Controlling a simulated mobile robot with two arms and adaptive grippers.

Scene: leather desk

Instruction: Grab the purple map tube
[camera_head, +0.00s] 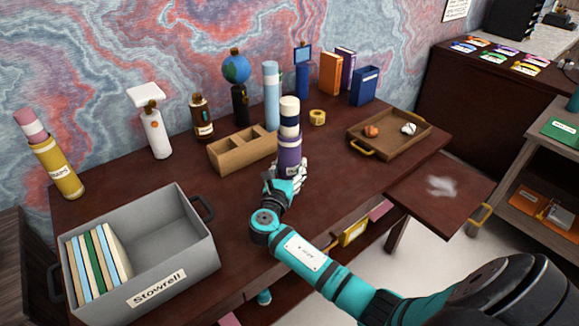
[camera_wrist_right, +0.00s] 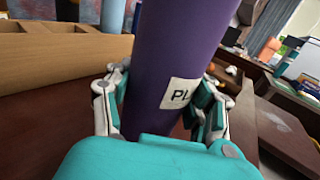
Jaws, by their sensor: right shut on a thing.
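The purple map tube (camera_head: 288,152) stands upright near the middle of the desk, with dark bands and a cream top above its purple body. My right gripper (camera_head: 286,177) is shut around its lower part. In the right wrist view the purple tube (camera_wrist_right: 180,60) fills the middle, with a white label reading "PL", and the fingers of my right gripper (camera_wrist_right: 160,112) lie on both sides of it. I cannot tell whether its base touches the desk. My left gripper is not in view.
A wooden tray (camera_head: 415,142) lies to the right. A grey bin (camera_head: 165,255) with books is front left. A yellow tube (camera_head: 58,165) stands far left.

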